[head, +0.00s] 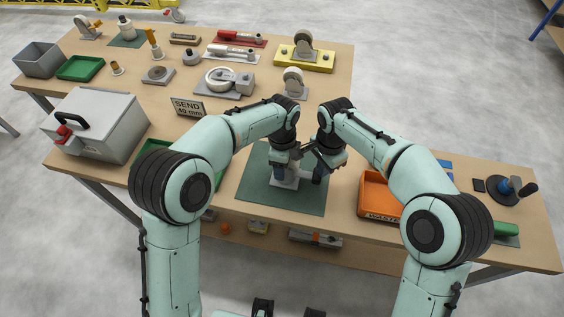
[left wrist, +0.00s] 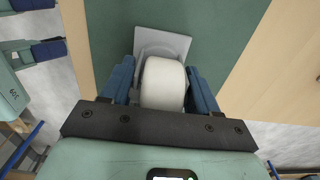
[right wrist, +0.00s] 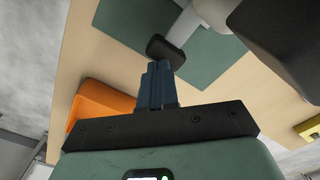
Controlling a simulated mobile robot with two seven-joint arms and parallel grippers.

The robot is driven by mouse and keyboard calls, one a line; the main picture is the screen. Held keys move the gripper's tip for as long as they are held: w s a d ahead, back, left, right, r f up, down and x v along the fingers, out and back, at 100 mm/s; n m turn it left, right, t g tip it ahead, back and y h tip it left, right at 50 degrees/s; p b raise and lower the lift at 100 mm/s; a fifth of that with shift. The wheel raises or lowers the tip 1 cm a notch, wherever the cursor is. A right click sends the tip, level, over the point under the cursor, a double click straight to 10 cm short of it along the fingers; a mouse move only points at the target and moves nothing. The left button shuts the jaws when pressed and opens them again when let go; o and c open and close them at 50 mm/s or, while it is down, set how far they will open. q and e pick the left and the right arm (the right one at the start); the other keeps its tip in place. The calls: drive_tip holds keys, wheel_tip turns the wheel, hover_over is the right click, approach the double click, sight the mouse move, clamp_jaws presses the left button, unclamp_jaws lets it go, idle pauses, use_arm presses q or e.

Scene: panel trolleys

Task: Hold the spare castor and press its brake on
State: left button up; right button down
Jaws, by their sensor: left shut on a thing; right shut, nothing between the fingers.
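The spare castor (head: 287,183) is low over or on the green mat (head: 258,192), with its grey plate downward. In the left wrist view its pale wheel (left wrist: 163,84) sits between the two blue fingers of my left gripper (head: 279,168), which is shut on it. The grey plate (left wrist: 176,44) shows beyond the wheel. My right gripper (head: 321,167) is shut and empty, just right of the castor. In the right wrist view its fingertips (right wrist: 159,68) are just short of a dark pedal (right wrist: 166,49) on a grey arm. I cannot tell whether they touch it.
An orange tray (head: 375,194) stands right of the mat. A grey lidded box (head: 100,125) and a small sign reading SEND 40 mm (head: 187,106) stand to the left. Several castors and tools fill the back of the bench. The mat's front part is clear.

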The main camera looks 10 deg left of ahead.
use_arm(q)
drive_tip(key=shift+r, duration=0.1)
use_arm(e)
drive_tip(key=shift+f, duration=0.15)
drive_tip(key=shift+f, duration=0.65)
drive_tip(key=shift+r, duration=2.6)
wheel_tip(320, 180, up, 12)
use_arm(q)
drive_tip(key=o, duration=1.8)
